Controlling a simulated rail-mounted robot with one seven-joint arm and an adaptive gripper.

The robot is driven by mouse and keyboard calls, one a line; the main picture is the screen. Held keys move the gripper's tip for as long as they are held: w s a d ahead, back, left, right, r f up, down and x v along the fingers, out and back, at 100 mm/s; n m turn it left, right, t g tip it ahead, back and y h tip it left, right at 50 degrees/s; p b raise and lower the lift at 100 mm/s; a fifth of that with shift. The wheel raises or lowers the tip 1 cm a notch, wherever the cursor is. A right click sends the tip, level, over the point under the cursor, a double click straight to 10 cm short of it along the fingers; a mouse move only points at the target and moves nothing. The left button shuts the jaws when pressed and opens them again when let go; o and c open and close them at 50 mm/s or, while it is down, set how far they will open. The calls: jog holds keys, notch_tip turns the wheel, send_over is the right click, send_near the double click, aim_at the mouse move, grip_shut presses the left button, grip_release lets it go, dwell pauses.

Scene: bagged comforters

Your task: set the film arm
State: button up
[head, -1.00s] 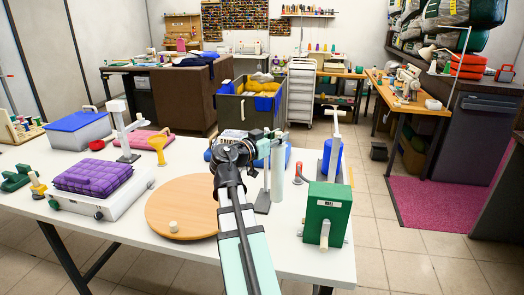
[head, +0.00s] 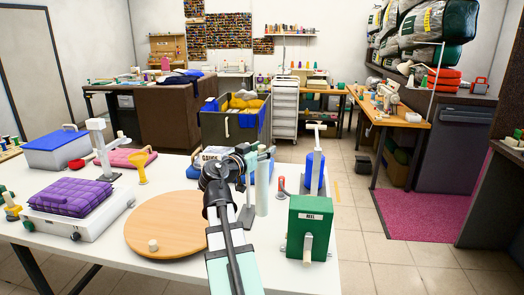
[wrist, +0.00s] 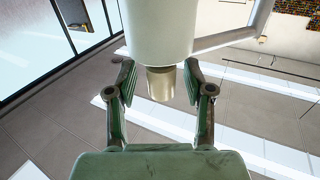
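My gripper (head: 262,153) is over the table, by a pale upright roll (head: 262,194) on a thin grey stand (head: 247,210). In the wrist view the fingers of my gripper (wrist: 160,72) are spread apart. A large pale cylinder (wrist: 158,28) with a brassy end (wrist: 160,84) shows between and beyond the fingertips, and I cannot tell whether they touch it. A grey bar (wrist: 232,38) runs from beside the cylinder to the upper right. It may be the film arm, but I cannot tell for sure. My arm hides part of the stand in the head view.
A green reel box (head: 310,228) and a blue cylinder (head: 315,172) stand right of my gripper. A round wooden board (head: 165,228), purple bag (head: 70,196) on a white scale (head: 90,220), yellow funnel (head: 139,166) and white post (head: 101,150) are left. The aisle on the right is clear.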

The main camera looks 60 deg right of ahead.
jog(key=a, duration=1.2)
jog(key=shift+w, duration=0.2)
